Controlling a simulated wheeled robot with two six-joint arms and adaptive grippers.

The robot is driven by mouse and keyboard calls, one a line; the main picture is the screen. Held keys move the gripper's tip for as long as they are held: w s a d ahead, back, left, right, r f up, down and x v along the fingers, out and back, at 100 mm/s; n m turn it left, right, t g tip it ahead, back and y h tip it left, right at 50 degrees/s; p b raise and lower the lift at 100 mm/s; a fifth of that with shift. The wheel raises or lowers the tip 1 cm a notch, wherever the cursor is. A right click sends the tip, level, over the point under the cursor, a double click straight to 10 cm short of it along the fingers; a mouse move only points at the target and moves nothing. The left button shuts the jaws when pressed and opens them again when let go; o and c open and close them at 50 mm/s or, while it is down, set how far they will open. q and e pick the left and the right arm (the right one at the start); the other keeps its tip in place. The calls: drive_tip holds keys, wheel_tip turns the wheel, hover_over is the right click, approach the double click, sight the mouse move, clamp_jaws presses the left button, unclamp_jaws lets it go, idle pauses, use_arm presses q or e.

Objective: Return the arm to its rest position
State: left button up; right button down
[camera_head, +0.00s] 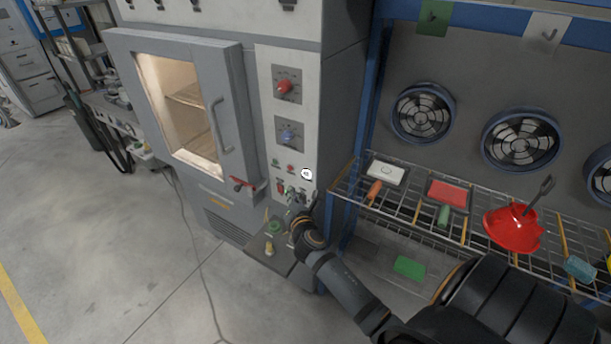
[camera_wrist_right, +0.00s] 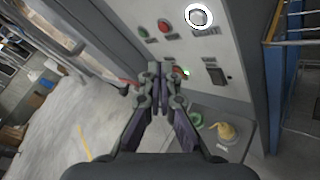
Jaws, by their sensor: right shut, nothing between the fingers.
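My right arm comes in from the lower right in the head view, and its gripper (camera_head: 300,200) is in front of the lower control panel (camera_head: 292,120) of a grey oven cabinet. In the right wrist view the right gripper (camera_wrist_right: 154,68) has its two fingertips together, with nothing between them. Behind the fingertips are the panel's buttons and a small green light (camera_wrist_right: 186,73). I cannot tell whether the fingertips touch the panel. My left gripper is in neither view.
The oven door (camera_head: 183,105) with its window is left of the panel, with a red-handled latch (camera_head: 240,184) below. A low ledge (camera_head: 285,258) is under the panel. Floor at left is clear.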

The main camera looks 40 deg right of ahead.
drive_tip(key=s+a+f+m+g+y, duration=0.1)
drive_tip(key=s+f+m+g, duration=0.4)
drive_tip(key=f, duration=0.6)
drive_tip(key=s+f+m+y, duration=0.15)
drive_tip(key=s+f, duration=0.45)
drive_tip(key=f, duration=0.6)
drive_tip(key=s+a+f+m+g+y, duration=0.1)
drive_tip(key=s+f+m+g, duration=0.35)
drive_tip(key=f, duration=0.65)
drive_tip(key=s+a+f+m+g, duration=0.1)
drive_tip(key=s+f+m, duration=0.3)
drive_tip(key=s, duration=0.6)
drive_tip(key=s+a+f+m+g+y, duration=0.1)
drive_tip(key=s+f+m, duration=0.3)
drive_tip(key=s, duration=0.7)
drive_tip(key=s+a+f+m+g+y, duration=0.1)
drive_tip(key=s+a+f+m+g, duration=0.1)
drive_tip(key=s+f+m, duration=0.3)
drive_tip(key=s+f, duration=0.3)
drive_tip(key=s, duration=0.3)
drive_tip(key=shift+a+b, duration=0.15)
drive_tip(key=shift+b, duration=0.15)
drive_tip(key=shift+g, duration=0.25)
